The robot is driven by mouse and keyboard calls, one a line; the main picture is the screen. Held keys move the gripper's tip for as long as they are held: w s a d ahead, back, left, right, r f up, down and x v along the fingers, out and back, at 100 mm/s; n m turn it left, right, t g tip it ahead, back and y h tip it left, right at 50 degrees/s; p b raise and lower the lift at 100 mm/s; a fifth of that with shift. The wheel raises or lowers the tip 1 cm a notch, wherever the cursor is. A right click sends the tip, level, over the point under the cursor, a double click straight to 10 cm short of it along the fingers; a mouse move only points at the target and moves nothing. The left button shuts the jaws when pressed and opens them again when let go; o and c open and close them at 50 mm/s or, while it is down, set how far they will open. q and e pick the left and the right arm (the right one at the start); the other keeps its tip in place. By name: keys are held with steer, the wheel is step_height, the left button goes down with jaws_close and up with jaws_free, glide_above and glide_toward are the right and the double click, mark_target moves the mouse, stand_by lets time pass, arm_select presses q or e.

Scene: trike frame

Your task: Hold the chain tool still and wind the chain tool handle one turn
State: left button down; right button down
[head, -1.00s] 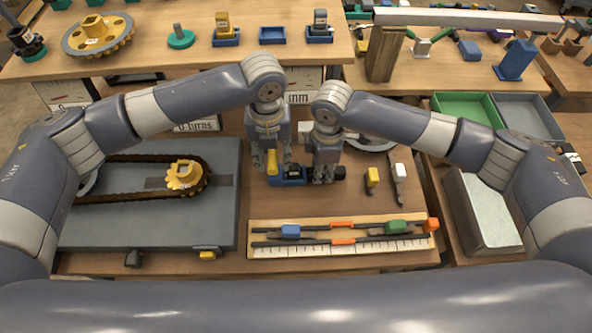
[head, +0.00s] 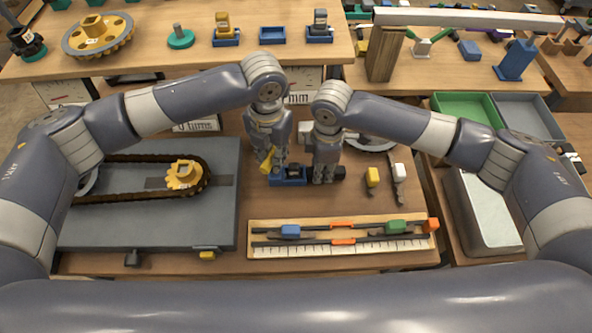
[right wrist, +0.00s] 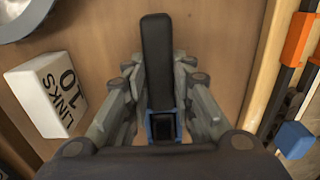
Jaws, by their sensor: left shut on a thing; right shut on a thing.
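The chain tool (head: 288,180) has a blue body and lies on the bench between my two grippers. Its black bar (right wrist: 157,60) sits between the fingers of my right gripper (head: 326,178), which is shut on it; the blue body shows just behind the bar in the right wrist view (right wrist: 163,127). The yellow chain tool handle (head: 266,160) is at the left end of the tool and is tilted. My left gripper (head: 271,158) is turned at an angle and shut on the handle, partly hiding it.
The chain with a yellow sprocket (head: 184,175) lies on a grey plate (head: 150,225) at left. A ruler board (head: 340,247) with sliders is in front. A white block marked 10 links (right wrist: 50,95) stands near my right gripper. Small yellow (head: 373,177) and white-topped pieces are to the right.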

arm_select(q)
steer(key=m, duration=0.3)
steer(key=c, duration=1.4)
jaws_free()
steer(key=shift+r, duration=2.55)
steer(key=shift+c, duration=0.6)
